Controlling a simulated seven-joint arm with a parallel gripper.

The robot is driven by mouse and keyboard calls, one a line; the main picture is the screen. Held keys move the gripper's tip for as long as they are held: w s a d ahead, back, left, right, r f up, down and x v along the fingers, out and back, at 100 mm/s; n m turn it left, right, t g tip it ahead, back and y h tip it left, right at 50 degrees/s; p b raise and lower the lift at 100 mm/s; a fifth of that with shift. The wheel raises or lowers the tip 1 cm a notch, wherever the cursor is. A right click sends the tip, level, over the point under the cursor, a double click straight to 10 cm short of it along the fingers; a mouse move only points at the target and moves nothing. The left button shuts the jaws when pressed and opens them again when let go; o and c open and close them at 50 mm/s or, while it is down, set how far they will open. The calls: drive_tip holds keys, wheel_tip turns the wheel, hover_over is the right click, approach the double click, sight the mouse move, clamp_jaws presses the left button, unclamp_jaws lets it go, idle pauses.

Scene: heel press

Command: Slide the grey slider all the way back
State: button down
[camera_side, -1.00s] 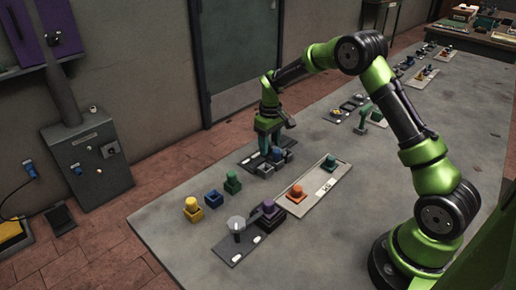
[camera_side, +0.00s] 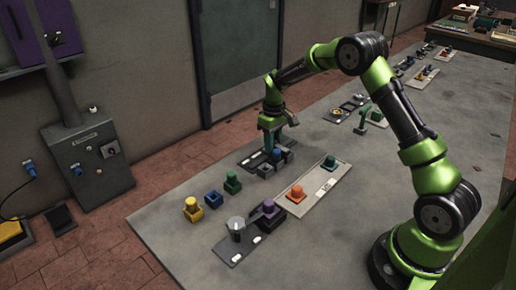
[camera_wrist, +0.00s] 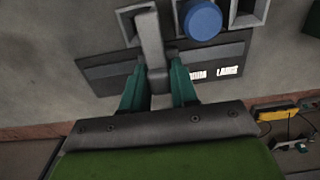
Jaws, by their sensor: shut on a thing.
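The grey slider (camera_wrist: 152,42) shows in the wrist view as an upright grey bar over a dark base plate (camera_wrist: 100,72) with white labels. My gripper (camera_wrist: 159,75) has its two teal fingers on either side of the bar's near end, shut on it.
A blue round knob (camera_wrist: 203,18) stands close right of the slider, between two open grey square sockets (camera_wrist: 135,22) (camera_wrist: 248,12). In the side view, green (camera_side: 232,182), blue (camera_side: 213,198) and yellow (camera_side: 193,208) blocks stand to the left. A pale tray (camera_side: 318,190) lies in front.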

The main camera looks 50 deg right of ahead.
drive_tip(key=d, duration=0.9)
drive_tip(key=shift+d, duration=0.15)
drive_tip(key=c, duration=1)
unclamp_jaws()
drive_tip(key=shift+c, duration=0.2)
drive_tip(key=shift+o, duration=0.4)
drive_tip(key=shift+r, duration=0.15)
wheel_tip(320, 180, up, 17)
